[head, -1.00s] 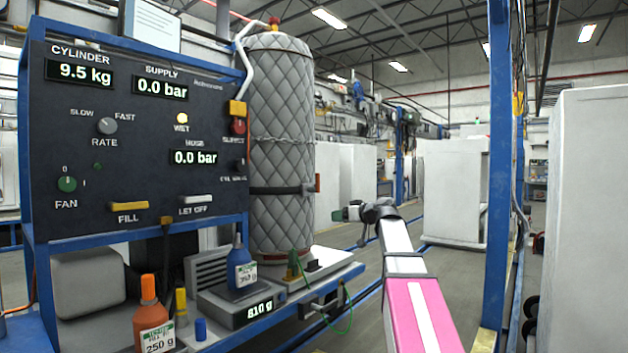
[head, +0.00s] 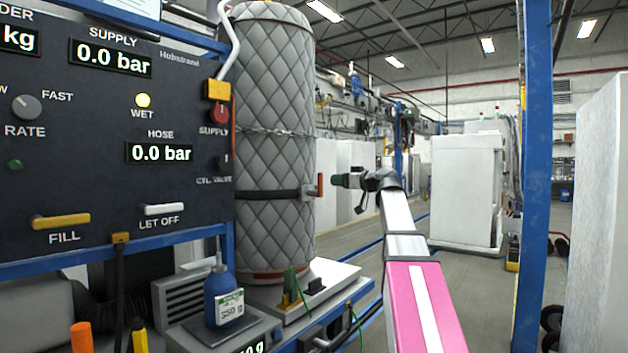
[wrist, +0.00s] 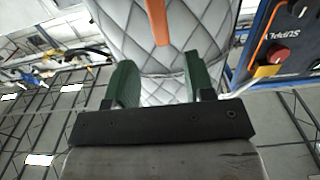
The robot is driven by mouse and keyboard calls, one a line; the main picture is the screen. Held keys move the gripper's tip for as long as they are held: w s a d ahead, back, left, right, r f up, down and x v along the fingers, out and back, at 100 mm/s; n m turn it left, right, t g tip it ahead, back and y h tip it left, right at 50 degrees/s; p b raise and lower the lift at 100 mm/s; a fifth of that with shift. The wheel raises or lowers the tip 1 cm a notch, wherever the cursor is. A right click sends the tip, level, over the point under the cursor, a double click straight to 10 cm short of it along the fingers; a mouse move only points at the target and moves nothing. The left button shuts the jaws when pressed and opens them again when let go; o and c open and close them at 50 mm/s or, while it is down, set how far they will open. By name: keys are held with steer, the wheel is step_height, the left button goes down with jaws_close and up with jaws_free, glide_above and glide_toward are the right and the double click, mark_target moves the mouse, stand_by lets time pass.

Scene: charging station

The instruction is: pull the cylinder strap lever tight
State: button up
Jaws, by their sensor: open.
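The cylinder (head: 270,140) stands upright in a grey quilted jacket on the bench. A black strap (head: 270,195) runs around its lower half. The orange-red strap lever (head: 320,185) sticks out at the cylinder's right side. My gripper (head: 334,180) is just right of the lever, level with it, pointing left; whether they touch is not clear. In the wrist view, the orange lever (wrist: 157,22) lies beyond and between the tips of my open gripper (wrist: 160,85), with the quilted jacket (wrist: 110,20) behind. Nothing shows between the fingers.
A chain (head: 270,131) crosses the cylinder above the strap. The control panel (head: 100,140) stands left of it. A blue bottle (head: 223,297) sits on the scale below. A blue post (head: 538,150) stands at right. Floor right of the cylinder is open.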

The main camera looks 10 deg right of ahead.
mark_target(322, 179)
steer(key=x, duration=1)
steer(key=shift+w+a, duration=0.25)
jaws_close()
